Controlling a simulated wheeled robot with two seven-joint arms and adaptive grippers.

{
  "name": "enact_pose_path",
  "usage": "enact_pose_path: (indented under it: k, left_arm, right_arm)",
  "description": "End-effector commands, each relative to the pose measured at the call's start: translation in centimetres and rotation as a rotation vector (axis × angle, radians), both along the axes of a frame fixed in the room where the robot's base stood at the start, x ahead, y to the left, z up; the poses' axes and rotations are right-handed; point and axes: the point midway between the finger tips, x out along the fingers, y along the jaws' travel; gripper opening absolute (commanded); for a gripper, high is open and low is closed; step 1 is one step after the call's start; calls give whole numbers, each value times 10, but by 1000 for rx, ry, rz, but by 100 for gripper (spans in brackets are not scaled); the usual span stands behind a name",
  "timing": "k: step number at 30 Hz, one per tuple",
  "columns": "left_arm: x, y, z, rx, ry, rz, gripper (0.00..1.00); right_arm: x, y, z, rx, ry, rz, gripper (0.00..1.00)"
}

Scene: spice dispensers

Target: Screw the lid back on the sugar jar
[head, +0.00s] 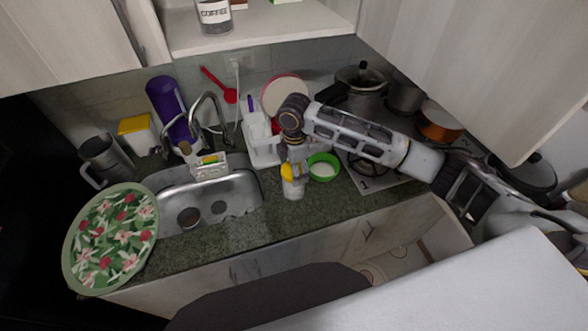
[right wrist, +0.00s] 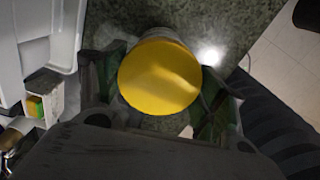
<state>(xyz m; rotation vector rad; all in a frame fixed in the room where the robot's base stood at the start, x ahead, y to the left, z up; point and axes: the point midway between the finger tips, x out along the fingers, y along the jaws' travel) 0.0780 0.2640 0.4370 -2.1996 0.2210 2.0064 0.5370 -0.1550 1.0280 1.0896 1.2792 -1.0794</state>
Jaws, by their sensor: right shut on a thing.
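The sugar jar (head: 293,189) is a pale jar standing on the counter at the right of the sink. The yellow lid (head: 287,172) is at its top, just under my right gripper (head: 292,168). In the right wrist view the round yellow lid (right wrist: 160,77) sits between the two fingers of my right gripper (right wrist: 160,100), which is shut on it. Part of the jar's pale body shows behind the lid there. Whether the lid's thread is engaged cannot be seen. My left gripper is not in view.
A green bowl (head: 323,167) with white contents stands close to the jar's right. The sink (head: 232,194) is on the left, a white dish rack (head: 262,150) behind. The stove with pots (head: 360,85) is at the back right. The counter's front edge is near the jar.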

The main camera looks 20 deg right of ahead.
Motion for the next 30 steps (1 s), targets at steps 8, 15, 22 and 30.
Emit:
enact_pose_path:
  k: [8, 15, 22, 30]
  left_arm:
    - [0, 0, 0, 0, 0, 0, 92]
    - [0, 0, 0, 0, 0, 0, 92]
    - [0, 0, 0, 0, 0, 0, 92]
    - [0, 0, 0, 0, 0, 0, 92]
  right_arm:
    - [0, 0, 1, 0, -1, -17, 46]
    - [0, 0, 1, 1, -1, -49, 46]
    - [0, 0, 0, 0, 0, -179, 46]
    - [0, 1, 0, 1, -1, -345, 46]
